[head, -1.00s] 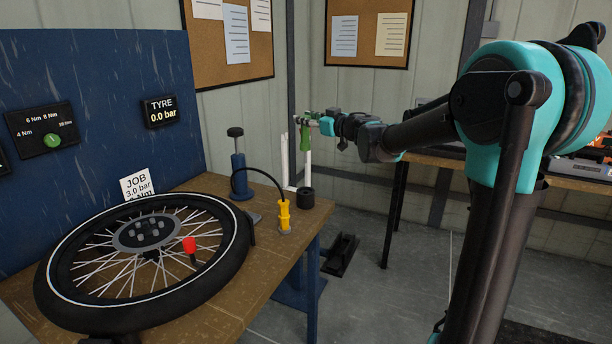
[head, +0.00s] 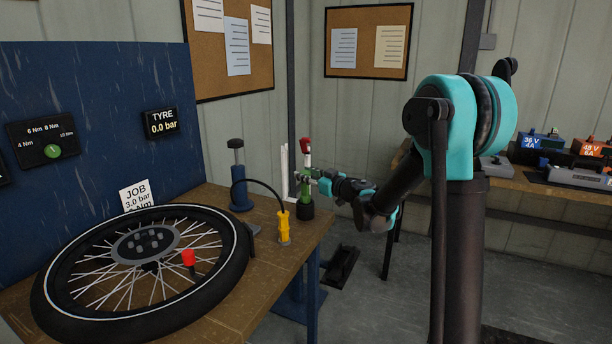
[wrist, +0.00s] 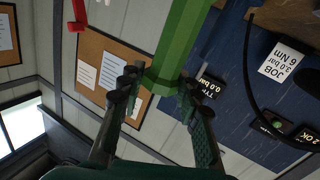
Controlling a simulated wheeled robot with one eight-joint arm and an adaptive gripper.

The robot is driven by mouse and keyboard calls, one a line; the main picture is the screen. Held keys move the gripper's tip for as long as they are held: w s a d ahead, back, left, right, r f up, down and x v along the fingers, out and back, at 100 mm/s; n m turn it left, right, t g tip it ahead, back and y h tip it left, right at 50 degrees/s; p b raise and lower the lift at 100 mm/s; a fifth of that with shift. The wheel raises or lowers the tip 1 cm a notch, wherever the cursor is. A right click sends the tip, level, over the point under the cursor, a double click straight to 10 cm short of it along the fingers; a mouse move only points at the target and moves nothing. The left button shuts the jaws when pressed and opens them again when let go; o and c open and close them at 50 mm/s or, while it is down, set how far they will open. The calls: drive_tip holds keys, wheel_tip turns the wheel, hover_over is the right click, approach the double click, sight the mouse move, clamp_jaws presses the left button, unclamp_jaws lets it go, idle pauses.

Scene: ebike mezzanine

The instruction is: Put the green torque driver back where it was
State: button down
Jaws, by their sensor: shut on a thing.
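The green torque driver (head: 306,190) is upright in my gripper (head: 309,178) at the far right corner of the workbench. It overlaps a black round holder (head: 305,211) in the head view; I cannot tell whether its lower end is inside it or only above or in front. In the wrist view my gripper (wrist: 155,95) is shut on the driver, whose thick green handle (wrist: 182,40) runs up out of the picture. Its tip is hidden. A white post with a red top (head: 305,143) rises behind or beside the driver.
A second white post (head: 285,165), a yellow tool (head: 283,222) with a black hose and a blue pump (head: 238,172) stand close by on the left. A wheel (head: 145,260) fills the front of the bench (head: 265,265). Open floor lies to the right.

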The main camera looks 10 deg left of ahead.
drive_tip(key=shift+f, duration=0.25)
drive_tip(key=c, duration=1.1)
unclamp_jaws()
drive_tip(key=shift+o, duration=0.2)
